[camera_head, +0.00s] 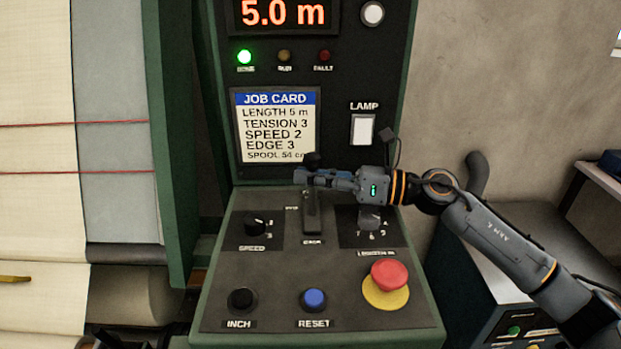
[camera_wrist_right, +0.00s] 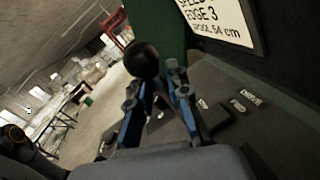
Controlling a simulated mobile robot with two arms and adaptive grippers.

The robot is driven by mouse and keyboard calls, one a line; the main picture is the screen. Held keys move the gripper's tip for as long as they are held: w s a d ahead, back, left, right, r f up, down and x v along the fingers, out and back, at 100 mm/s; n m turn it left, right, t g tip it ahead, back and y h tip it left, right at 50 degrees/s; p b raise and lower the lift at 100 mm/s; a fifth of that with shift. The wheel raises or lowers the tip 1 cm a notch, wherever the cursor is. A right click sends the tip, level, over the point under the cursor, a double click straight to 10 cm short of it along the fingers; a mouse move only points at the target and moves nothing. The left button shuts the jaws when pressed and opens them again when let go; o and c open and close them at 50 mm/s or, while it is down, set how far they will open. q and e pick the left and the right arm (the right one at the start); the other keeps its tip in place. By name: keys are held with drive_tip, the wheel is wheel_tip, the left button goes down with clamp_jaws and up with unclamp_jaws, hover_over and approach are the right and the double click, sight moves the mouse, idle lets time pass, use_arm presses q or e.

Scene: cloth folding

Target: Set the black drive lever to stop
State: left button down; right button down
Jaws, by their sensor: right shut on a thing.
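The black drive lever (camera_head: 311,208) stands up from the middle of the sloped control panel, with a round black knob (camera_head: 311,159) on top. My right gripper (camera_head: 303,176) reaches in from the right and is shut around the lever just below the knob. In the right wrist view the knob (camera_wrist_right: 142,61) shows above and between the blue fingers of the gripper (camera_wrist_right: 157,92). The gripper hides part of the shaft. The small labels beside the lever are too blurred to read surely.
A speed dial (camera_head: 256,223) is left of the lever, and another dial (camera_head: 370,219) is under my right arm. In front are the black inch button (camera_head: 242,299), blue reset button (camera_head: 314,299) and red emergency button (camera_head: 389,276). The job card (camera_head: 276,125) stands behind.

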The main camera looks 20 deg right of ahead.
drive_tip(key=shift+s+r, duration=0.1)
drive_tip(key=shift+r, duration=0.15)
drive_tip(key=c, duration=1.6)
unclamp_jaws()
drive_tip(key=shift+o, duration=1.1)
drive_tip(key=shift+s+r, duration=0.1)
drive_tip(key=shift+s, duration=0.15)
drive_tip(key=shift+d, duration=0.3)
drive_tip(key=v, duration=1.1)
drive_tip(key=shift+s+d, duration=0.2)
